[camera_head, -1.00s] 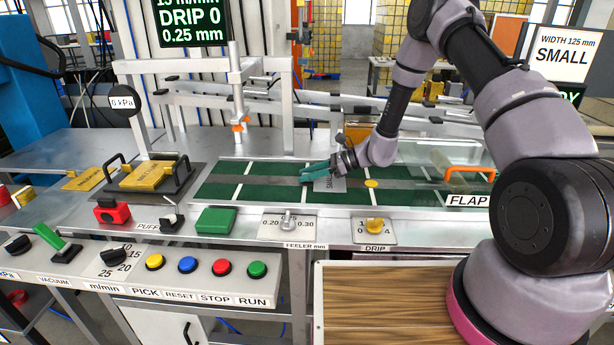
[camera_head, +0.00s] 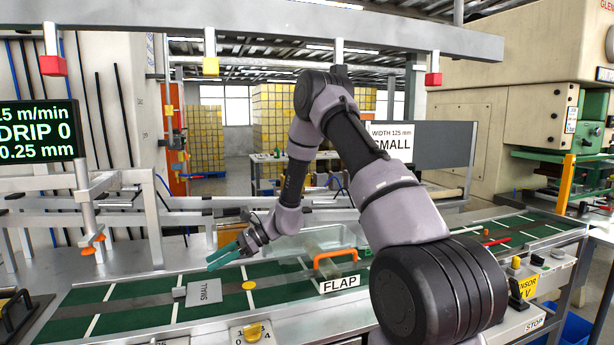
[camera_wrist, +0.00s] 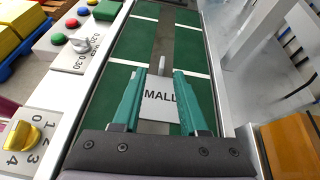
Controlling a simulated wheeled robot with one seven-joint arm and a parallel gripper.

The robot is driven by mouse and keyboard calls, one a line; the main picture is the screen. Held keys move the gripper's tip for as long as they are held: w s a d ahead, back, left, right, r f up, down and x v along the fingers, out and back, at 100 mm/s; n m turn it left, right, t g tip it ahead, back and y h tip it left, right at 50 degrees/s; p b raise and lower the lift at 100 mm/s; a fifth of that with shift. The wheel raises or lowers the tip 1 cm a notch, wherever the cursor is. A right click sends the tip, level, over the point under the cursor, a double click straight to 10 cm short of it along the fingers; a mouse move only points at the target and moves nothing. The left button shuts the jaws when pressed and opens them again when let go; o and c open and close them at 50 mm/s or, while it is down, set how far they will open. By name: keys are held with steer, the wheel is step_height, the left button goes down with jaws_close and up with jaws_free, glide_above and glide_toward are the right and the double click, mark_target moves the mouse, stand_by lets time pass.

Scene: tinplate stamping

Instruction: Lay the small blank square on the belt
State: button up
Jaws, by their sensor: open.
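The small blank (camera_head: 204,291) is a flat grey square marked SMALL. It lies flat on the green belt (camera_head: 130,312), over the dark middle strip. It also shows in the wrist view (camera_wrist: 160,112), between and beyond my fingers, which partly cover its edges. My gripper (camera_head: 222,256) has teal fingers. They are apart and hold nothing, above the blank and apart from it in the head view. In the wrist view my gripper (camera_wrist: 158,74) shows a clear gap between its fingertips.
A clear cover with an orange handle (camera_head: 336,258) and a FLAP label stands over the belt right of the blank. A yellow disc (camera_head: 249,285) lies between them. The yellow DRIP knob (camera_head: 252,333) is on the front rail. The belt's left part is clear.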

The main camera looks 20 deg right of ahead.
steer(key=s+d+r+n+h, duration=0.2)
steer(key=s+d+r+n, duration=0.15)
steer(key=r, duration=0.35)
steer(key=s+d+r+n+h, duration=0.1)
steer(key=s+d+r+n, duration=0.1)
steer(key=s+r, duration=0.35)
steer(key=s+d+r+n+h, duration=0.2)
steer(key=d+r, duration=0.1)
steer(key=r, duration=0.6)
steer(key=s+d+r+n+t+h, duration=0.2)
steer(key=s+d+r, duration=0.3)
steer(key=s, duration=0.3)
steer(key=s+d+r+n+t+h, duration=0.3)
steer(key=s+d+r+t+h, duration=0.1)
steer(key=s+d, duration=0.4)
steer(key=shift+s+r+t, duration=0.35)
steer(key=shift+r+t, duration=0.35)
steer(key=shift+r, duration=0.25)
steer(key=shift+a+n, duration=0.1)
steer(key=shift+n, duration=0.15)
